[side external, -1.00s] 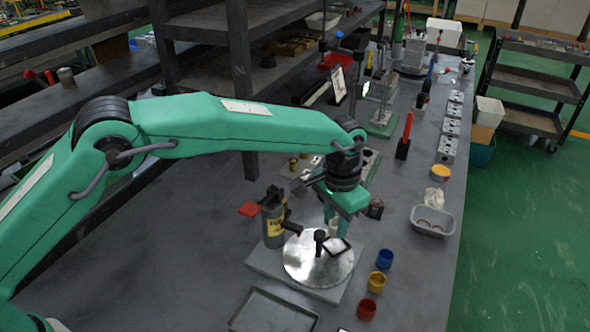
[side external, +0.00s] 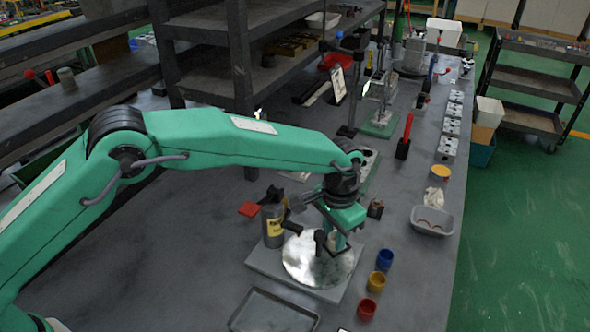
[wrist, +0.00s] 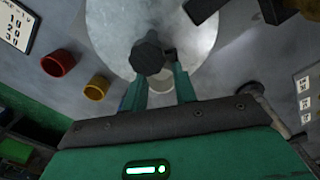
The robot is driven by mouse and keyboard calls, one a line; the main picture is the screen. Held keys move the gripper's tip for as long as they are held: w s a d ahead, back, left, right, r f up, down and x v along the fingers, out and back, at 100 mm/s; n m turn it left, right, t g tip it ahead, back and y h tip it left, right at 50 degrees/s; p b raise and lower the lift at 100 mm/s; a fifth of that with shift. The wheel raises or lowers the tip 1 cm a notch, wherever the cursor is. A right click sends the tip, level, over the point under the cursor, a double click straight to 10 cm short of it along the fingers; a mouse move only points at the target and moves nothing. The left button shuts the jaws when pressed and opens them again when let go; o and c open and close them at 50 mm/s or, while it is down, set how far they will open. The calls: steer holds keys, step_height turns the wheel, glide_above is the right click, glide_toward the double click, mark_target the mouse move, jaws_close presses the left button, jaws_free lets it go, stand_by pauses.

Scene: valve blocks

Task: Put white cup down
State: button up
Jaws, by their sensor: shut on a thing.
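My gripper (side external: 338,238) is low over the round silver plate (side external: 303,262), close beside the black knob (side external: 320,238) at its middle. In the wrist view the two green fingers (wrist: 159,90) are closed on a small pale thing, the white cup (wrist: 161,84), of which only a little shows between them. The black knob (wrist: 147,54) stands just past the fingertips. In the side view the cup is mostly hidden by the fingers, and I cannot tell whether it touches the plate.
Blue (side external: 384,258), yellow (side external: 376,281) and red (side external: 367,308) cups stand right of the plate's base. An empty dark tray (side external: 272,312) lies in front. A grey bin (side external: 432,221) is farther right.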

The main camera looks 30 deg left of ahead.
steer(key=o, duration=1)
step_height(320, 180, up, 12)
steer(key=shift+r, duration=0.15)
steer(key=shift+a, duration=0.1)
stand_by(0.5)
